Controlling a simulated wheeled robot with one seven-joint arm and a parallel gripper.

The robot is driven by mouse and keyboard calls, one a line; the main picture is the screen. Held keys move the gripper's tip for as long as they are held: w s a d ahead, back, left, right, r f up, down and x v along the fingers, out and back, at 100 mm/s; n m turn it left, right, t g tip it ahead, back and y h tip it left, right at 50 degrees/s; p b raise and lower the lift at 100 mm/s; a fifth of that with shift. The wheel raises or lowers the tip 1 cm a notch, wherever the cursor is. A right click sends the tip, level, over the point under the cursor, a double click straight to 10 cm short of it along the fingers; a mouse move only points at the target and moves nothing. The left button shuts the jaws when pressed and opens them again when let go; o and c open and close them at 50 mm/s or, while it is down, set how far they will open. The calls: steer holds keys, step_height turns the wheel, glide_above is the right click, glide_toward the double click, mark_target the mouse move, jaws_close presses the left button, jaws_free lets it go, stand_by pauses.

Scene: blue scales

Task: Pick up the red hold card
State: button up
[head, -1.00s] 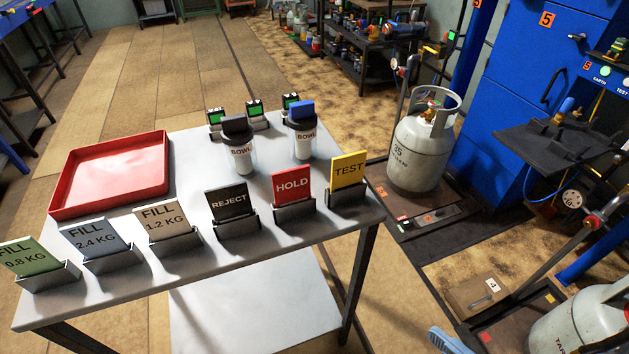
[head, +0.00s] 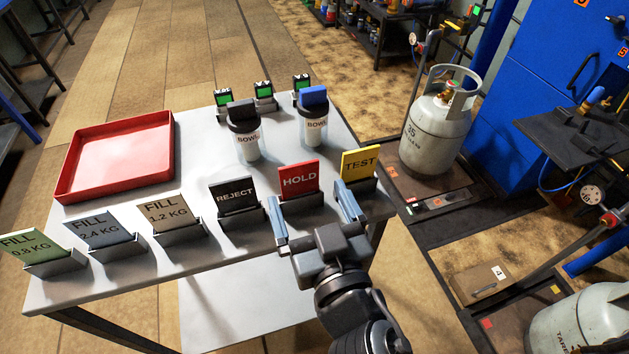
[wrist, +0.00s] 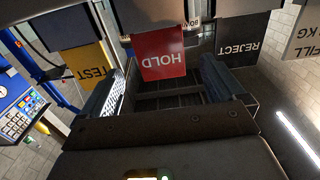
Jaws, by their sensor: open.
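The red HOLD card (head: 299,179) stands upright in a small metal holder (head: 302,203) on the grey table, between the black REJECT card (head: 234,196) and the yellow TEST card (head: 360,163). My gripper (head: 309,217) is open and empty in front of the holder, its two fingers spread to either side of it in the picture. In the wrist view the red card (wrist: 163,57) appears upside down beyond and between the fingers (wrist: 170,85). I see no contact between the fingers and the card.
Green, blue-grey and tan FILL cards (head: 165,213) stand in holders to the left. A red tray (head: 62,185) lies at the back left. Two BOWL containers (head: 246,145) and several small displays (head: 264,92) stand behind the cards. A gas cylinder (head: 435,135) stands right of the table.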

mark_target(299, 174)
steer(key=p+x, duration=0.1)
steer(key=x, duration=0.2)
steer(key=r+p+x, duration=0.1)
steer(key=p+x, duration=0.1)
steer(key=x, duration=0.1)
steer(key=shift+r, duration=0.1)
steer(key=shift+w+a, duration=0.2)
steer(key=shift+w, duration=0.4)
steer(key=shift+c, duration=0.2)
steer(key=c, duration=1)
